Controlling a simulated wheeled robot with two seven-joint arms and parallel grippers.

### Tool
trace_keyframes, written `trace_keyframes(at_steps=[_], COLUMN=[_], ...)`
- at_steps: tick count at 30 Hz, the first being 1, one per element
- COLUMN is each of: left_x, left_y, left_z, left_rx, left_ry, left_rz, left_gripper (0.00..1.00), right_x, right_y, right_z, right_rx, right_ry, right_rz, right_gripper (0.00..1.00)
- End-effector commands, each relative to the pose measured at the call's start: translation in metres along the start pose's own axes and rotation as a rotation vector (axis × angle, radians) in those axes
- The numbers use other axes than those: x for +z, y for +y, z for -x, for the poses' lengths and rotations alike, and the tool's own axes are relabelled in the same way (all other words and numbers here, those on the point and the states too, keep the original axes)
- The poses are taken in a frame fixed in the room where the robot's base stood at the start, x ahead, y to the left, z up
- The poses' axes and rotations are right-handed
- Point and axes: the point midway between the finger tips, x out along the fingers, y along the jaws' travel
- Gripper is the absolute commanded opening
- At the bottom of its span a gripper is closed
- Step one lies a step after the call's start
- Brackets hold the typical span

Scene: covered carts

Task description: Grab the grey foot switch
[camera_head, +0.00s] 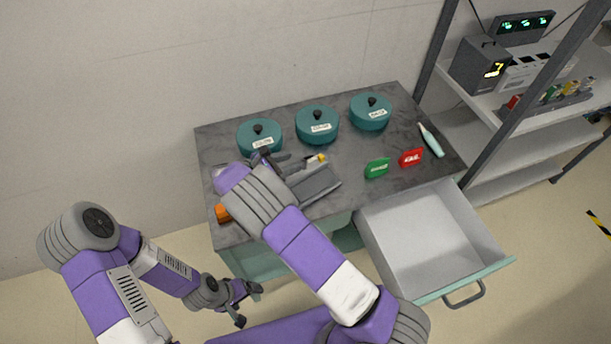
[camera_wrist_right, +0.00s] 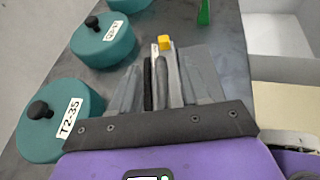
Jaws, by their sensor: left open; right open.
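A grey, flat, ridged object that looks like the foot switch (camera_head: 318,186) lies on the dark cart top, left of the green card. It seems to show in the right wrist view too, as a grey slab (camera_wrist_right: 206,76) among the fingers. My right gripper (camera_head: 285,164) is open over the cart's left part, beside this grey object, with its wrist hiding some of the top. In the wrist view its fingers (camera_wrist_right: 163,85) point across the top; contact cannot be told. My left gripper (camera_head: 248,304) is open and empty, low in front of the cart.
Three teal lidded pots (camera_head: 317,125) stand along the back. A yellow-tipped item (camera_head: 318,158) lies close by the right gripper. A green card (camera_head: 377,168), a red card (camera_head: 411,158) and a pale bottle (camera_head: 431,141) are to the right. An open empty drawer (camera_head: 425,245) juts out in front.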

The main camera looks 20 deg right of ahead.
Motion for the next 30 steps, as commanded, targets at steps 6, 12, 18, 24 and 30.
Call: trace_keyframes(at_steps=[6, 12, 18, 24, 30], left_x=[0.0, 0.0, 0.0, 0.0, 0.0], left_y=[-0.002, -0.002, -0.002, -0.002, -0.002], left_z=[-0.005, -0.004, -0.004, -0.004, -0.004], left_rx=[0.0, 0.0, 0.0, 0.0, 0.0], left_ry=[0.0, 0.0, 0.0, 0.0, 0.0], left_rz=[0.0, 0.0, 0.0, 0.0, 0.0], left_gripper=[0.85, 0.85, 0.85, 0.85, 0.85], right_x=[0.001, 0.001, 0.001, 0.001, 0.001], right_y=[-0.002, -0.001, -0.001, -0.001, -0.001], right_z=[-0.033, -0.036, -0.036, -0.036, -0.036], right_rx=[-0.002, 0.001, 0.0, 0.0, 0.0], right_ry=[-0.001, 0.0, 0.0, 0.0, 0.0], right_rz=[0.0, 0.0, 0.0, 0.0, 0.0], right_gripper=[0.46, 0.46, 0.22, 0.0, 0.0])
